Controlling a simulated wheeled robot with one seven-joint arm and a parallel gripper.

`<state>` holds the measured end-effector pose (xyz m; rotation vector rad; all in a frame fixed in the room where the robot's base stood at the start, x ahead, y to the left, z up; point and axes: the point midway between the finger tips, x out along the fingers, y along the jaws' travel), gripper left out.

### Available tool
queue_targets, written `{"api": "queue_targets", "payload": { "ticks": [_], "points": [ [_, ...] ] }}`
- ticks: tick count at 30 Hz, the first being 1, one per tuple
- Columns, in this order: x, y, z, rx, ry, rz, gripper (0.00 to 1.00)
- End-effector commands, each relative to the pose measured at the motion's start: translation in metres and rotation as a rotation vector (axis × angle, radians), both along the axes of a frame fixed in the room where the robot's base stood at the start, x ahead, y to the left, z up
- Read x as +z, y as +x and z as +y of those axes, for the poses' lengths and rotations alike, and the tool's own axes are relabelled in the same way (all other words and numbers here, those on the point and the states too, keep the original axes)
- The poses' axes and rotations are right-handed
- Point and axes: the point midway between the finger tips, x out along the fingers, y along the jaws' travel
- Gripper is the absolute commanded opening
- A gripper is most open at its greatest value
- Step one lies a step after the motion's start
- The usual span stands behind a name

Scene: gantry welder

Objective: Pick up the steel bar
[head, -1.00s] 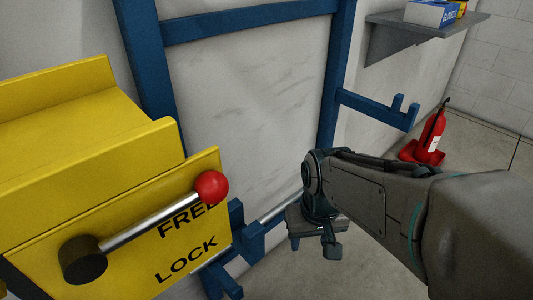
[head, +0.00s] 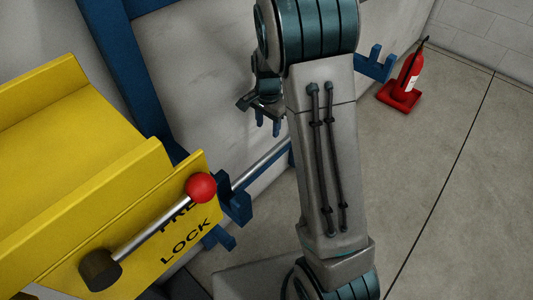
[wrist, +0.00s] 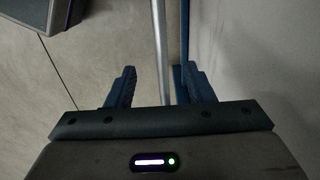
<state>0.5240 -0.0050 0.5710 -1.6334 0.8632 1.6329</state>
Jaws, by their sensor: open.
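The steel bar (head: 262,165) is a thin, pale grey rod running along the white wall at the blue rack, its near end by a blue hook bracket. Part of it is hidden behind my arm. My gripper (head: 262,115) is open and empty, above the bar in the head view. In the wrist view the bar (wrist: 160,45) runs lengthwise between the two open fingers of my gripper (wrist: 160,72), closer to the right finger. I cannot tell how far below the fingertips it lies.
A yellow box (head: 75,165) with a red-knobbed lever (head: 201,188), marked LOCK, stands at left. A blue hook bracket (head: 235,198) juts beside it; another bracket (head: 375,65) is farther back. A red extinguisher (head: 410,75) stands by the wall. Floor at right is clear.

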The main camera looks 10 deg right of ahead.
Motion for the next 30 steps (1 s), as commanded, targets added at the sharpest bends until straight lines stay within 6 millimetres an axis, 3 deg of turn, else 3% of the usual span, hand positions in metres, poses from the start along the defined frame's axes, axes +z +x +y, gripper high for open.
{"api": "queue_targets", "payload": {
  "ticks": [12, 22, 30],
  "points": [
    [-0.075, 0.001, -0.001, -0.01, -0.002, 0.003, 0.48],
    [-0.095, 0.0, 0.0, -0.009, -0.001, 0.002, 0.48],
    [-0.131, -0.001, 0.003, -0.008, -0.002, 0.002, 0.48]
  ]
}}
